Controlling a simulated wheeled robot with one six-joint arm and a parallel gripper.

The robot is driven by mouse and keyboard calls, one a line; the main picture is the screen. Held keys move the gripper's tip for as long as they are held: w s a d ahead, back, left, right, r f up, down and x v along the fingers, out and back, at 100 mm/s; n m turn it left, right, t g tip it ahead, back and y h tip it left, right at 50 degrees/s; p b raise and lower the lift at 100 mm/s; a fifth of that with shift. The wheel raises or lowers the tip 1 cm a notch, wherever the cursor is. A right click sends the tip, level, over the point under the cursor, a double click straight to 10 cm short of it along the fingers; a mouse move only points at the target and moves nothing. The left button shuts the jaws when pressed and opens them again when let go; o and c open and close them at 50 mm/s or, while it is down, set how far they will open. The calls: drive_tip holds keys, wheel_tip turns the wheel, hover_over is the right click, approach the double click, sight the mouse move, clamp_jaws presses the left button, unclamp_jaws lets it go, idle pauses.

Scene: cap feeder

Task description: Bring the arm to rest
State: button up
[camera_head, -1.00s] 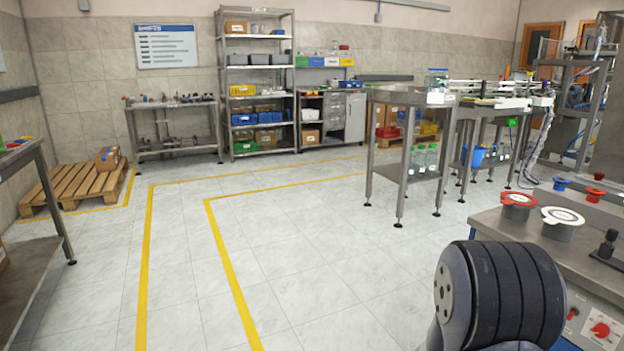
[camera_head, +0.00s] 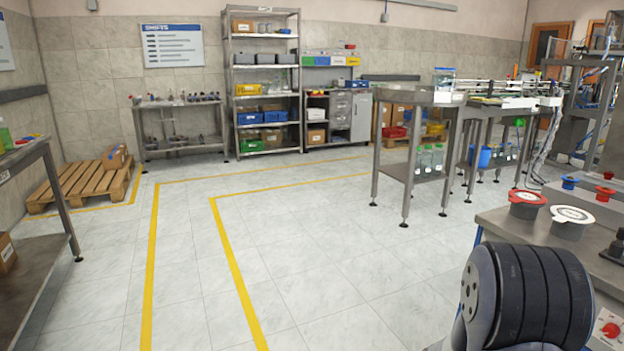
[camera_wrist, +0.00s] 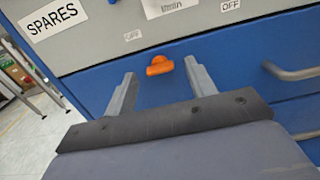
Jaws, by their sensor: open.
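My gripper (camera_wrist: 158,85) shows in the wrist view with its two grey fingers apart and nothing between them. It faces the grey and blue front of a cabinet (camera_wrist: 240,62). An orange knob (camera_wrist: 160,66) on that front appears between the fingertips; I cannot tell how far off it is. In the head view a dark, ribbed joint of my arm stands at the lower right, in front of the machine top. My gripper is not visible in the head view.
A metal worktop (camera_head: 500,222) at right carries a red-rimmed container (camera_head: 526,205) and a white-topped container (camera_head: 571,222). A steel table (camera_head: 45,200) stands at left, a wooden pallet (camera_head: 75,187) behind it. The tiled floor (camera_head: 300,260) between is clear.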

drive_tip(key=n+p, duration=0.4)
drive_tip(key=n, duration=0.2)
drive_tip(key=n+p, duration=0.5)
drive_tip(key=n, duration=0.1)
drive_tip(key=n+p, duration=0.4)
drive_tip(key=n, duration=0.2)
drive_tip(key=shift+w+d+p, duration=0.15)
drive_tip(key=shift+d+p, duration=0.2)
